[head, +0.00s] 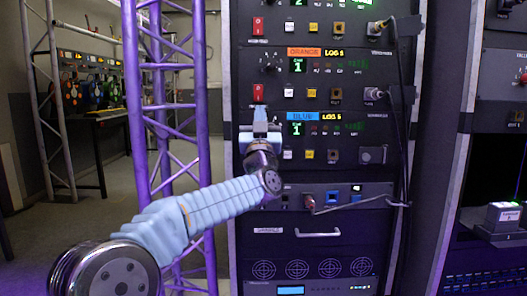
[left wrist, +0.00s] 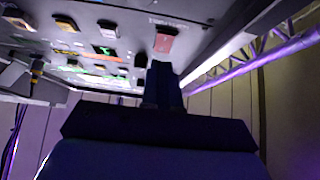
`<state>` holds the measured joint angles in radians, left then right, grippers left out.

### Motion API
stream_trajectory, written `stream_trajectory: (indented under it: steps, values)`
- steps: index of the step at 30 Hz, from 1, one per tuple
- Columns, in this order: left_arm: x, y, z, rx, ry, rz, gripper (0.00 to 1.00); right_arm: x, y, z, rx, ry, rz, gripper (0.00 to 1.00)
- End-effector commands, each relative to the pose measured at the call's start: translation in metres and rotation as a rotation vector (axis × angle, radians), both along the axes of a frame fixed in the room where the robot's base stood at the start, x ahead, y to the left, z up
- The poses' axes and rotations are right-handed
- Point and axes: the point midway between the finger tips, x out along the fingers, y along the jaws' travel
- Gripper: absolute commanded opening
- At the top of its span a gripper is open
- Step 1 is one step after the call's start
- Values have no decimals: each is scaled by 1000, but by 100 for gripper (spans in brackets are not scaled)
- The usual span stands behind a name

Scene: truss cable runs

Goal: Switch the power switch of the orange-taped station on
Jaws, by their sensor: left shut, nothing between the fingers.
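The orange-taped station shows in the head view as a rack panel with an orange label (head: 304,52) and a lit green display. Its red power switch (head: 259,92) is at the panel's left side, below a dark knob. I cannot tell its on or off position. My left gripper (head: 261,117) is shut and empty, with its fingertips just below this switch. In the left wrist view the shut fingers (left wrist: 163,76) point at the panel, close to a red switch (left wrist: 165,42). Whether they touch it is unclear. My right gripper is not in view.
The blue-taped station (head: 302,116) sits directly below; my gripper hides its left side. Another station with a red switch (head: 258,25) is above. Cables (head: 400,90) hang on the rack's right. A purple truss (head: 165,120) stands close left of the rack.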

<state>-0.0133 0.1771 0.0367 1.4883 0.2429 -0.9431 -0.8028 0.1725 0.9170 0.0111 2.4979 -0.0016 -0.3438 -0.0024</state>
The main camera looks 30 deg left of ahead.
Motion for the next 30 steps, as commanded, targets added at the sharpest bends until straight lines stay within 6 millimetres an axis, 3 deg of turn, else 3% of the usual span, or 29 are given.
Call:
stream_trajectory:
  steps: [13, 30]
  values:
    - [-38, -23, -59, 0, 2, 1, 0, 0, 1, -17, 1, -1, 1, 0]
    - [-43, -26, -66, 0, 1, 2, 0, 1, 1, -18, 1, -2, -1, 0]
